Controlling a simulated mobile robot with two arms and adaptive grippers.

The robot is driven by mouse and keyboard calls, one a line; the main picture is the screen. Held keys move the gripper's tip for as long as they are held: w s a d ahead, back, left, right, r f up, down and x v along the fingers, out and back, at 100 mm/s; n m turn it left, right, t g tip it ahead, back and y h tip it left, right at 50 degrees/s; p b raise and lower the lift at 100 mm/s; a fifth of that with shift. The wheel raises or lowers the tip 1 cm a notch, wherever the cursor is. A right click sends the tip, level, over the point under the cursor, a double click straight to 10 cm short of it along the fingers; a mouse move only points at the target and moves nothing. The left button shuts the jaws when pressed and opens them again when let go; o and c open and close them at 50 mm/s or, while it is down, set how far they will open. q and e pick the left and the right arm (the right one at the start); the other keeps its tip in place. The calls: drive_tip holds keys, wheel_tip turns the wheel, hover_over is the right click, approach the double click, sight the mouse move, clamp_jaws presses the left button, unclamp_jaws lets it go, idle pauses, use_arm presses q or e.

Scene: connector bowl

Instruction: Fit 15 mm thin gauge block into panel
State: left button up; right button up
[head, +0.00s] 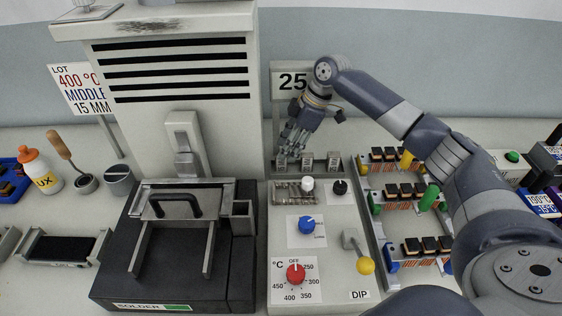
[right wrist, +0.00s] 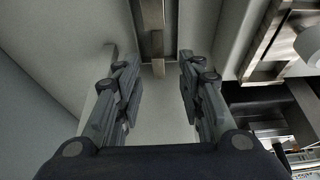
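Several small grey metal blocks stand in a row at the back of the beige control panel (head: 326,225); labels on them are too small to read, so I cannot tell which is the 15 mm thin gauge block. The middle block (head: 307,160) and right block (head: 333,159) show clearly. My right gripper (head: 290,148) points down over the left end of this row. In the right wrist view its fingers (right wrist: 155,95) are apart, with nothing clearly between them; a narrow metal bar (right wrist: 152,25) lies beyond the fingertips. Contact with a block cannot be told. My left gripper is not in view.
A black solder pot (head: 180,260) with a vented hood (head: 175,70) stands left of the panel. A lot sign (head: 82,88) reads 400 °C, middle, 15 mm. A red knob (head: 295,273), blue knob (head: 306,225) and yellow-tipped lever (head: 364,265) stick up. A circuit-board rack (head: 385,225) lies right.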

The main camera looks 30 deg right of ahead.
sight(281, 163)
drive_tip(key=x, duration=0.4)
drive_tip(key=shift+f+p, duration=0.15)
drive_tip(key=shift+p, duration=0.15)
drive_tip(key=shift+d, duration=0.1)
clamp_jaws()
drive_tip(key=shift+w, duration=0.1)
